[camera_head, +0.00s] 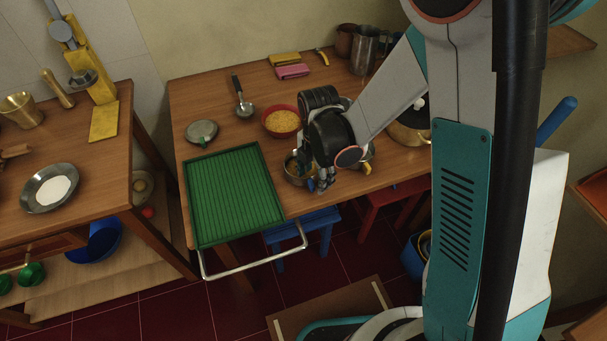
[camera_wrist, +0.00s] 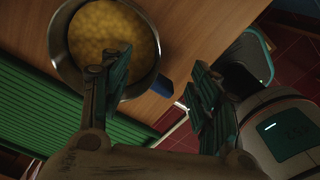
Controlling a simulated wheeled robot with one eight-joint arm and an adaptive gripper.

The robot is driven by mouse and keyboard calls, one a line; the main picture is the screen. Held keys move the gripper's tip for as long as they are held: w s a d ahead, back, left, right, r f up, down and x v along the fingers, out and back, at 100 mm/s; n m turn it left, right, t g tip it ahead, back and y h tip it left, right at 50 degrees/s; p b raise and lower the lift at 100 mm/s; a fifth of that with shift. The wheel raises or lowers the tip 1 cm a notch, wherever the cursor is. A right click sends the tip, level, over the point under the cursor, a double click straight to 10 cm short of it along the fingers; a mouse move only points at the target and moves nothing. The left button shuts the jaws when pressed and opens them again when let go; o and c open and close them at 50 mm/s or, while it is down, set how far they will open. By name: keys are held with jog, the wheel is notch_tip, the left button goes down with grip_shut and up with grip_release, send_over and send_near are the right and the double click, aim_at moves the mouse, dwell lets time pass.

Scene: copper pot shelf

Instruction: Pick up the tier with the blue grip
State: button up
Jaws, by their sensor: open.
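The tier (camera_wrist: 62,48) is a round steel bowl with yellow food in it, in the wrist view. Its short blue grip (camera_wrist: 163,87) sticks out from the rim towards the space between my fingers. In the head view the tier (camera_head: 293,176) stands at the table's front edge, partly hidden behind my gripper (camera_head: 322,182). My gripper (camera_wrist: 155,76) is open, with one finger overlapping the bowl's rim in the wrist view and the other beyond the grip. I cannot tell whether either finger touches the tier.
A green ribbed tray (camera_head: 232,195) lies left of the tier. A red bowl of yellow grains (camera_head: 282,121), a ladle (camera_head: 243,104) and a round metal lid (camera_head: 202,131) are behind. A lidded pot (camera_head: 410,128) stands to the right. A metal rail (camera_head: 250,263) juts from the table's front.

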jog(key=shift+f, duration=0.45)
jog(key=shift+r, duration=0.1)
grip_shut()
jog(key=shift+r, duration=0.1)
